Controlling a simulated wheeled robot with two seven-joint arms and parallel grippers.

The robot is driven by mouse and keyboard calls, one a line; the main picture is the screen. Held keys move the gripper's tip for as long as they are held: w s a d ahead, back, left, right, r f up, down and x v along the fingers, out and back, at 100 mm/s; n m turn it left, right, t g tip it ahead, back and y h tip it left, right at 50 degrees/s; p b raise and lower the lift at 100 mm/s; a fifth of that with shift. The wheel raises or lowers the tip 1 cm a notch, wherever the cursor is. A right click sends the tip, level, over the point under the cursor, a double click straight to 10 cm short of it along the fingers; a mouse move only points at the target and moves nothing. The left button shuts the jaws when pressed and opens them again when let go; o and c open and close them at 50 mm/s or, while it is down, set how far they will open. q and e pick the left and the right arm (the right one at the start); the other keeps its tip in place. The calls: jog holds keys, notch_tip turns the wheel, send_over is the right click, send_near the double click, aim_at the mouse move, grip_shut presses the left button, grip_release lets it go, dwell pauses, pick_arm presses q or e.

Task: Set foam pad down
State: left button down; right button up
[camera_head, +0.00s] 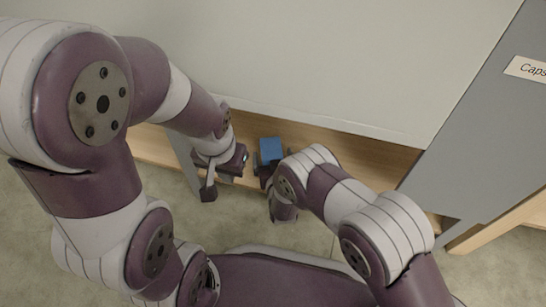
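A small blue block, which looks like the foam pad (271,149), shows near the middle of the head view, in front of a wooden surface. My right gripper (264,167) is right at the pad's near edge, with dark finger parts beside and below it. The arm partly covers this gripper, so I cannot tell whether it grips the pad or only touches it. My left gripper (224,172) is a short way left of the pad and apart from it. Its fingers are dark and seen at a slant, and nothing shows held in it.
A wide pale grey panel (330,60) overhangs a light wooden shelf (370,155) behind the grippers. A grey side panel (460,130) with a white label (527,69) stands at the right. Grey floor (40,220) lies below.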

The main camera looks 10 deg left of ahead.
jog(key=shift+r+p, duration=0.35)
jog(key=p+v, duration=0.6)
jog(key=v, duration=0.6)
jog(key=shift+f, duration=0.2)
